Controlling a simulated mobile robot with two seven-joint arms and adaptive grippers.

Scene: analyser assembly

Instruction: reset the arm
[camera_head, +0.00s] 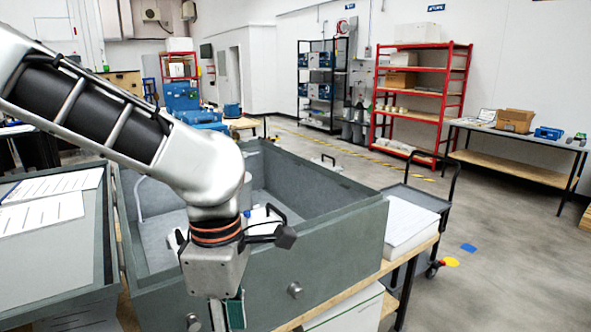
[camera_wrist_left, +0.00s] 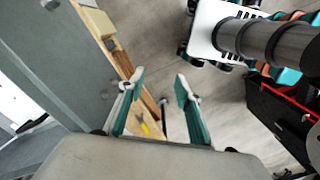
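My left arm (camera_head: 130,125) comes in from the left in the head view and reaches across the front of a large grey open-topped box (camera_head: 345,235). Its left gripper (camera_head: 228,318) points down in front of the box's front wall, and its tips are cut off by the bottom edge. In the left wrist view the left gripper (camera_wrist_left: 160,84) has its two green-lined fingers spread apart, with nothing between them. Below them are a wooden bench edge and the floor. My right arm and gripper are not in view.
A white pale-topped stack (camera_head: 408,222) stands right of the box on the wooden bench. A dark cart (camera_head: 425,197) stands beyond it. Another grey box (camera_head: 100,240) is at the left. Red shelves (camera_head: 425,90) and a side table (camera_head: 520,145) stand farther back.

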